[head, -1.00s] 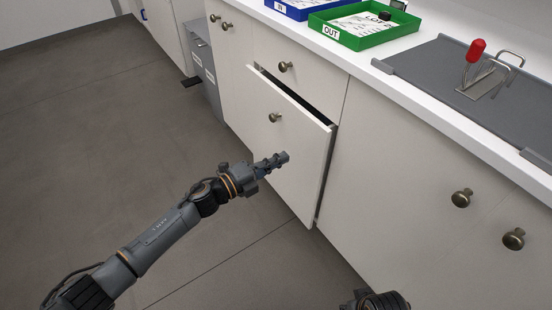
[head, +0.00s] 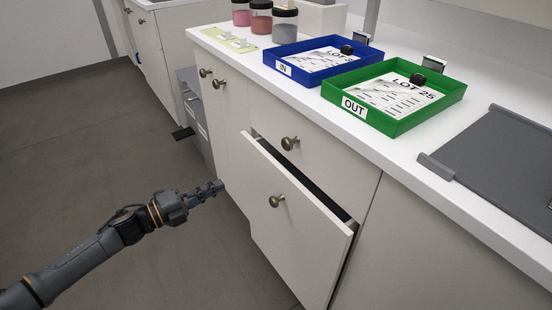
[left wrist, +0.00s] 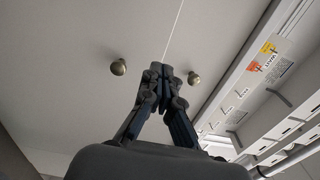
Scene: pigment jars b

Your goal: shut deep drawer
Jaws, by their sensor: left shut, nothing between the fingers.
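The deep drawer (head: 284,236) is the tall lower front with one round brass knob (head: 277,201). It stands partly open, with a dark gap along its top edge. My left gripper (head: 219,187) is shut and empty, to the left of the drawer front in the head view and apart from the knob. The left wrist view shows the shut fingers (left wrist: 160,70) in front of a pale cabinet front with two knobs (left wrist: 118,67). I cannot tell there whether the fingertips touch the front. My right gripper is not in view.
A shut drawer (head: 300,146) sits above. The white counter (head: 400,150) holds a blue IN tray (head: 283,71), a green OUT tray (head: 395,127), several pigment jars (head: 262,18) and a grey mat (head: 490,160). A grey bin (head: 189,90) stands on the floor at left.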

